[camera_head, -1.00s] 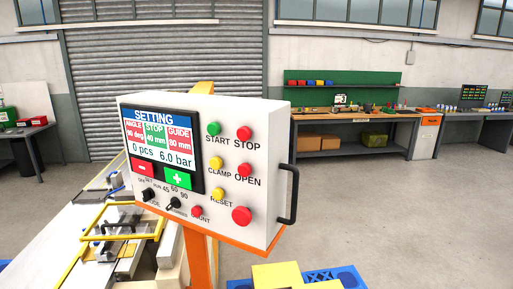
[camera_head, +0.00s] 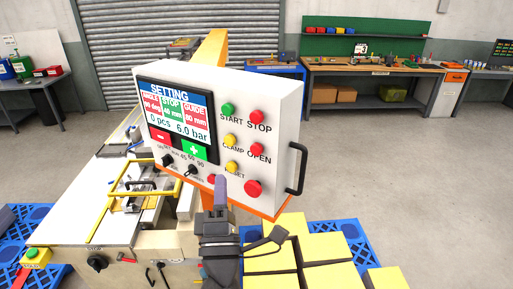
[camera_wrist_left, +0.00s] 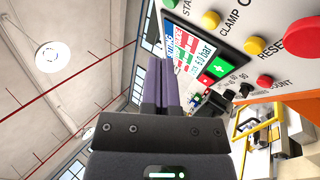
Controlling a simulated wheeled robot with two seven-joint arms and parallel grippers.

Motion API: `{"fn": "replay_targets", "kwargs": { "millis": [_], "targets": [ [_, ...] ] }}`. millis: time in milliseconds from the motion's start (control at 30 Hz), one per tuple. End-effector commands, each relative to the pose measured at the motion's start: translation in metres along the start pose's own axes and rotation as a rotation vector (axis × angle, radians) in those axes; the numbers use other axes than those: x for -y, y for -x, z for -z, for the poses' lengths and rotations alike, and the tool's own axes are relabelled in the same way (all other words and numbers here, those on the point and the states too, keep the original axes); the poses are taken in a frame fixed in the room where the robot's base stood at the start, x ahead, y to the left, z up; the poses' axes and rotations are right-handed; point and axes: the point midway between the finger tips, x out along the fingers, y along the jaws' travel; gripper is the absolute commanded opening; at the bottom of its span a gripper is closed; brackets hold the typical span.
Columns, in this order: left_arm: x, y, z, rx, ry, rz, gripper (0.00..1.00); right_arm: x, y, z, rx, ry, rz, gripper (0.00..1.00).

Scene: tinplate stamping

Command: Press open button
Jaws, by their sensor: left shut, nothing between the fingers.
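The white control panel (camera_head: 278,88) stands on an orange post in the head view. Its red OPEN button (camera_head: 257,149) is in the right column, below the red STOP button (camera_head: 257,117) and right of the yellow CLAMP button (camera_head: 230,140). My left gripper (camera_head: 221,184) is in front of the panel's lower edge, below and left of the OPEN button, with its fingers pointing up. In the left wrist view its purple fingers (camera_wrist_left: 162,82) are together and empty, beside the panel's screen (camera_wrist_left: 200,55). The OPEN button is not in the wrist view. My right gripper is not seen.
A large red button (camera_head: 253,188) and a black handle (camera_head: 297,170) are at the panel's right side. Yellow blocks (camera_head: 330,247) lie on a blue pallet (camera_head: 375,252) below. The machine table (camera_head: 75,212) is at the left. Open floor lies to the right.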

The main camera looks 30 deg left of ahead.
Motion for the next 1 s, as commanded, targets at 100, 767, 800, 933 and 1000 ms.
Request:
{"fn": "replay_targets", "kwargs": {
  "millis": [100,767,800,933,1000],
  "targets": [
    [0.003,-0.003,-0.003,0.0,0.0,-0.001,0.0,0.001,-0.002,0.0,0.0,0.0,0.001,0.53],
    [0.044,-0.058,-0.043,0.001,-0.002,0.0,0.0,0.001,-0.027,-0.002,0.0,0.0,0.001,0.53],
    [0.045,-0.059,-0.044,0.001,-0.002,0.0,0.0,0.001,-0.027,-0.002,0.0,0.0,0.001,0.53],
    [0.045,-0.061,-0.045,0.001,-0.002,0.001,0.0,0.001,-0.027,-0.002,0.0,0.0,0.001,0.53],
    [0.045,-0.061,-0.045,0.001,-0.002,0.001,0.0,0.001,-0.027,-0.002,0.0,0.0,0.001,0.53]
  ]
}}
